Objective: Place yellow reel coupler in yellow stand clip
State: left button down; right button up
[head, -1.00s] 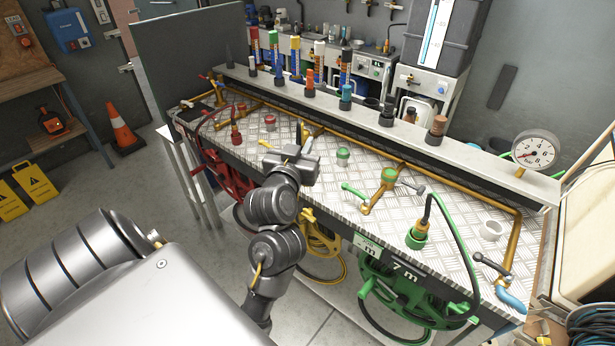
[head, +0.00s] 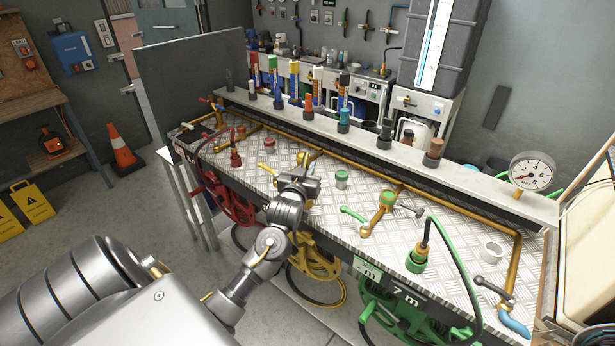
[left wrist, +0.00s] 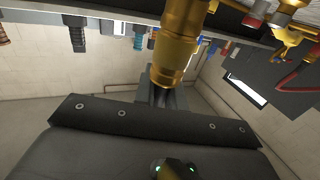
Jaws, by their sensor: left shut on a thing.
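My left gripper (head: 300,178) is over the middle of the bench's front edge, above the yellow reel (head: 316,262). It is shut on the yellow reel coupler, which it hides in the head view. In the left wrist view, a ringed yellow-gold cylinder, the coupler (left wrist: 172,55), shows at the grey fingers (left wrist: 158,95). I cannot make out the yellow stand clip; the gripper and arm cover part of the bench top. My right gripper is not in view.
The green coupler (head: 416,261) and red coupler (head: 235,159) stand upright to either side. A green-topped cup (head: 342,178) is close on the right. A ledge with several bottles runs behind.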

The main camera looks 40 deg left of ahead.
pick_arm(q)
notch_tip(320, 180, down, 3)
jog(key=shift+w+f+p, duration=0.1)
jog(key=shift+p, duration=0.55)
jog(key=shift+f, duration=0.15)
jog(key=shift+f, duration=0.15)
jog(key=c, duration=1.5)
grip_release()
jog(key=shift+o, duration=0.2)
